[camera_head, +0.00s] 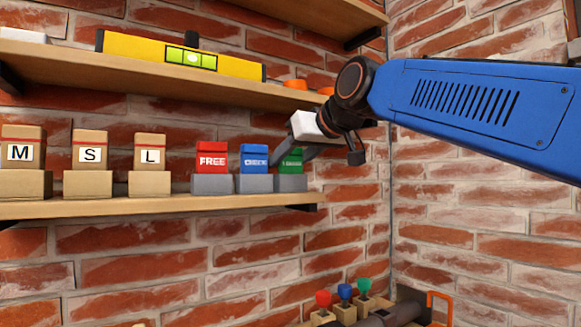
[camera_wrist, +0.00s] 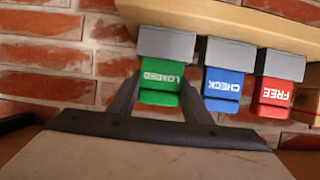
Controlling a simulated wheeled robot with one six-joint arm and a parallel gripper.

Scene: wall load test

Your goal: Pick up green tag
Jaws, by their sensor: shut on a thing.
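The green tag (camera_head: 289,163), lettered "LOADED", stands in a grey holder (camera_head: 290,183) at the right end of the lower shelf. It also shows upside down in the wrist view (camera_wrist: 161,82), between the two dark fingers. My gripper (camera_head: 288,158) reaches it from the right and is shut on it; the wrist view shows my gripper (camera_wrist: 160,92) with a finger on each side of the tag. The tag still sits at its grey holder. The blue "CHECK" tag (camera_head: 254,160) is close beside it, and the red "FREE" tag (camera_head: 212,160) is farther left.
A yellow level (camera_head: 180,56) lies on the shelf above. Red, blue and green knobs (camera_head: 345,292) show below. A brick corner is at right.

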